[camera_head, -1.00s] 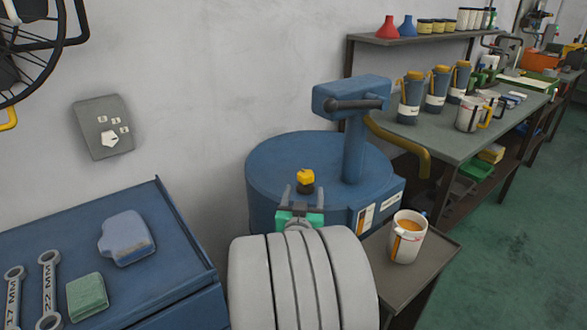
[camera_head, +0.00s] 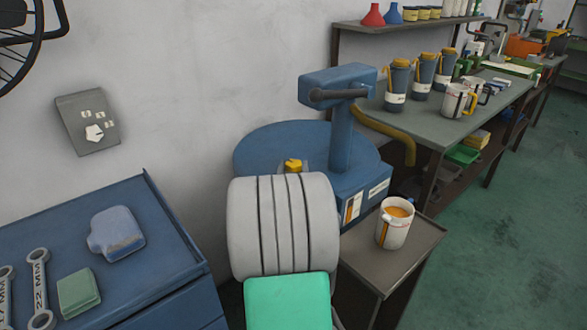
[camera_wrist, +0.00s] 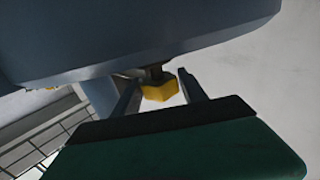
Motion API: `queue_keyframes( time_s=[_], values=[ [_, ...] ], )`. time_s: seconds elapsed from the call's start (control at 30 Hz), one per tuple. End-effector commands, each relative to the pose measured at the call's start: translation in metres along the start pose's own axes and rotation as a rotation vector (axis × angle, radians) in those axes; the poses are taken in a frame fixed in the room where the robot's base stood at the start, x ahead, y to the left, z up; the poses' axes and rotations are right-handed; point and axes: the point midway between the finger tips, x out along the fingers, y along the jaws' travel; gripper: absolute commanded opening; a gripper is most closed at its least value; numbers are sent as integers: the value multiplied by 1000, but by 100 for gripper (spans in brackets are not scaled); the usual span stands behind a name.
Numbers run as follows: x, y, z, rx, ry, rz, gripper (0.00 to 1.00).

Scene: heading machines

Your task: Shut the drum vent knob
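The yellow drum vent knob (camera_head: 293,165) stands on top of the blue drum (camera_head: 262,146). In the head view my pale arm link covers its lower part and hides my gripper. In the wrist view the knob (camera_wrist: 160,88) is on a short dark stem below the blue-grey drum (camera_wrist: 130,35). My gripper (camera_wrist: 159,79) is open there, one finger on each side of the knob. Gaps show between the fingers and the knob, and I cannot tell whether either touches.
A blue post with a dark handle (camera_head: 340,95) rises from the drum, right of the knob. A mug (camera_head: 395,226) stands on a small side table (camera_head: 425,243). A blue bench (camera_head: 165,215) with wrenches is at left. The wall is behind.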

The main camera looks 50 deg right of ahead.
Motion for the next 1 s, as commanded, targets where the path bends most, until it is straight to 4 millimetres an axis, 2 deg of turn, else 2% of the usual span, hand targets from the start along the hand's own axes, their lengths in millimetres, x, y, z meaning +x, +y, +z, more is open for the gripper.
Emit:
queue_keyframes(
  time_s=[0.07,0.53,0.8,1.0],
  values=[
    [0,0,0,0,0,0,42],
    [0,0,0,0,0,0,5],
    [3,-6,11,-13,-2,41,5],
    [1,-4,6,-4,0,117,5]
  ],
)
